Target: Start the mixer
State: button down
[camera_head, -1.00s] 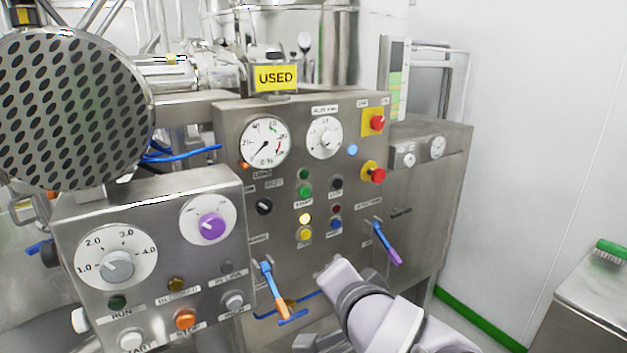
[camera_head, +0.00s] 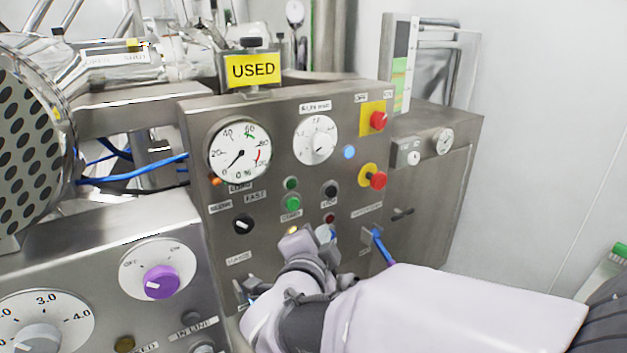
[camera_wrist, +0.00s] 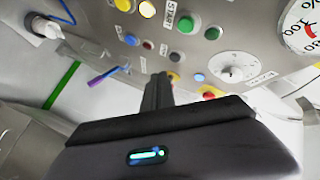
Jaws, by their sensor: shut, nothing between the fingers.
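The mixer's steel control panel (camera_head: 262,180) stands in front of me in the head view. Its green button (camera_head: 291,203), with a green lamp above it, sits in the middle. In the wrist view the green button (camera_wrist: 186,24) is beside a label reading START. My gripper (camera_wrist: 159,82) is shut and empty, its fingers pointing toward the panel. In the wrist view the green button lies above and to the right of the fingertips, apart from them. In the head view my arm hides the panel's lower middle and most of the gripper.
Red stop knobs on yellow plates (camera_head: 378,121) are on the panel's right. A blue-handled lever (camera_head: 381,246) projects beside my arm. A yellow USED sign (camera_head: 253,69) stands on top. A second control box (camera_head: 150,235) is in front at left. The white wall is at right.

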jog(key=p, duration=0.2)
send_near(303, 203)
jog(key=w, duration=0.1)
jog(key=w+d, duration=0.1)
jog(key=shift+w+d+f, duration=0.2)
jog(key=shift+w+f, duration=0.1)
jog(key=shift+f, duration=0.05)
dwell(1.6)
jog(key=shift+w+a, duration=0.25)
jog(key=shift+w, duration=0.1)
jog(key=shift+w+a, duration=0.2)
jog(key=shift+w, duration=0.1)
dwell(0.6)
dwell(0.4)
jog(key=shift+s+d+b, duration=0.35)
jog(key=shift+s+d, duration=0.1)
jog(key=shift+s, duration=0.25)
jog(key=s+d+b, duration=0.1)
jog(key=s, duration=0.1)
jog(key=s+d, duration=0.1)
jog(key=s, duration=0.1)
jog(key=shift+d+b, duration=0.35)
jog(key=shift+d, duration=0.05)
